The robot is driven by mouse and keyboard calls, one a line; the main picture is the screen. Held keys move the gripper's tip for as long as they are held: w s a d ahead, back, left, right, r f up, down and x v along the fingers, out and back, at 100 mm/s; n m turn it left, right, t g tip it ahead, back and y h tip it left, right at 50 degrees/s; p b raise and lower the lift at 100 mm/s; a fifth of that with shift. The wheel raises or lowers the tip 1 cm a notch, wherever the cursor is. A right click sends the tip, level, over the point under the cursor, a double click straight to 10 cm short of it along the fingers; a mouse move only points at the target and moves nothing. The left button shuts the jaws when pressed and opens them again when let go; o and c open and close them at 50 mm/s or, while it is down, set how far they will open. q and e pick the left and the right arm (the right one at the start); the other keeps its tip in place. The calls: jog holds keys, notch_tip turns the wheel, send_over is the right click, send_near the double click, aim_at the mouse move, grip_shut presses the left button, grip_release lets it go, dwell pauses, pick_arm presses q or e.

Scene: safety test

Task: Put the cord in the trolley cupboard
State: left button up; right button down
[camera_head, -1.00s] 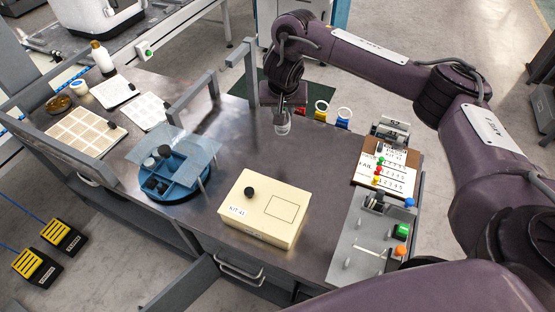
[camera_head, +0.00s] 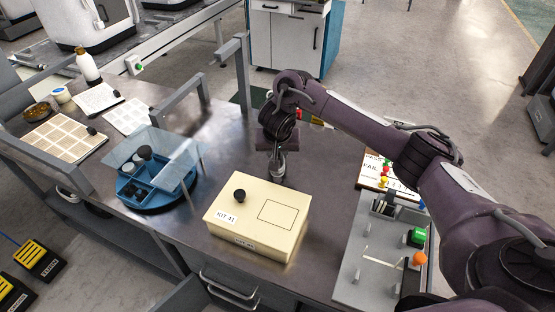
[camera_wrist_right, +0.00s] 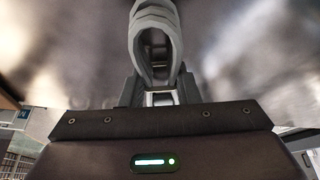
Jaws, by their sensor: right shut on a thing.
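The cord (camera_wrist_right: 156,40) is a grey looped coil in the right wrist view. My right gripper (camera_wrist_right: 160,97) is shut on its lower end. In the head view my right gripper (camera_head: 277,150) points down over the bench, just behind the cream KIT 41 box. The cord (camera_head: 278,170) shows there as a small grey shape under it; whether it touches the bench cannot be told. A white cabinet with a teal side (camera_head: 289,40), perhaps the trolley, stands on the floor beyond the bench, its visible fronts shut. My left gripper is not in view.
The KIT 41 box (camera_head: 258,222) stands at the bench's front middle. A blue round tray (camera_head: 150,187) with a clear cover is left of it. A grey fixture panel (camera_head: 372,255) lies right. Grey rails (camera_head: 180,98) rise along the back edge. Bare bench surrounds the gripper.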

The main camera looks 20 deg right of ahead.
jog(key=shift+w+f, duration=0.1)
jog(key=shift+f, duration=0.6)
jog(key=shift+r, duration=0.1)
jog(key=c, duration=1.1)
grip_release()
